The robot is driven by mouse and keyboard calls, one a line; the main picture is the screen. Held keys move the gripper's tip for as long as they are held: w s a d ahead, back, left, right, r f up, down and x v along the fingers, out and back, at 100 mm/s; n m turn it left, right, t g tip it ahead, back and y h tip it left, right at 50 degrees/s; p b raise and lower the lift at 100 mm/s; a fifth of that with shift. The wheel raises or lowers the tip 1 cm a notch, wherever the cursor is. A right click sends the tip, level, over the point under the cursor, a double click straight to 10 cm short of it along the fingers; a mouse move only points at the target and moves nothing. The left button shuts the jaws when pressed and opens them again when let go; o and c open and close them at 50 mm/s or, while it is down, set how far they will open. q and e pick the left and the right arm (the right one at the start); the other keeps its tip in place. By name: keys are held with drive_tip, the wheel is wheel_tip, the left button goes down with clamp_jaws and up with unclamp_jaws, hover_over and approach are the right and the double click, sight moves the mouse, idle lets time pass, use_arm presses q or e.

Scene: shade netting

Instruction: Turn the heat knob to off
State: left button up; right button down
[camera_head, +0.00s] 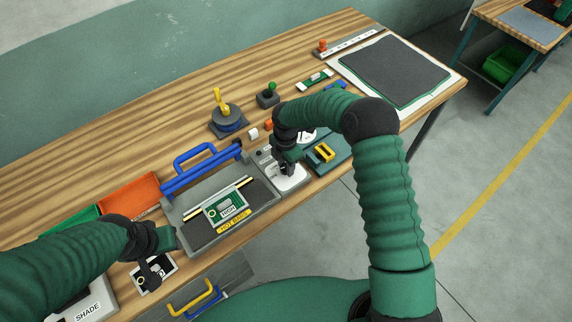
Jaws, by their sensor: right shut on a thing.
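The heat sealer (222,235) stands at the table's front edge, with a blue handle and a "HOT BARS" label. Its light control panel (294,184) is at its right end. My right gripper (284,168) points down onto this panel and is shut on the heat knob, which it almost wholly hides. The knob's pointer and setting cannot be read. My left gripper (152,272) is at the lower left, over a small black and white plate, away from the knob; its finger gap is not clear.
A grey base with a yellow lever (222,108) and a green-topped joystick (268,94) stand behind the sealer. An orange bin (128,193) is left of it. A teal block with a yellow part (324,152) is close right of my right gripper. A dark mat (392,70) lies at the far right.

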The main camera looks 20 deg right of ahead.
sight(285, 166)
drive_tip(key=shift+w+r, duration=0.1)
drive_tip(key=shift+w, duration=0.05)
drive_tip(key=c, duration=1.3)
unclamp_jaws()
drive_tip(key=shift+c, duration=0.2)
drive_tip(key=o, duration=0.4)
drive_tip(key=shift+a, duration=0.1)
wheel_tip(285, 166, up, 16)
drive_tip(key=b, duration=0.2)
drive_tip(key=shift+r, duration=0.25)
drive_tip(key=s+d+f+m+t, duration=0.1)
drive_tip(key=s+f+m, duration=0.1)
drive_tip(key=s+m, duration=0.9)
drive_tip(key=s+d+f+m+t+b, duration=0.1)
drive_tip(key=s+d+f+m, duration=0.1)
drive_tip(key=s+m, duration=0.9)
drive_tip(key=shift+s+d+f+t, duration=0.25)
drive_tip(key=shift+f+t, duration=0.05)
drive_tip(key=shift+f, duration=0.25)
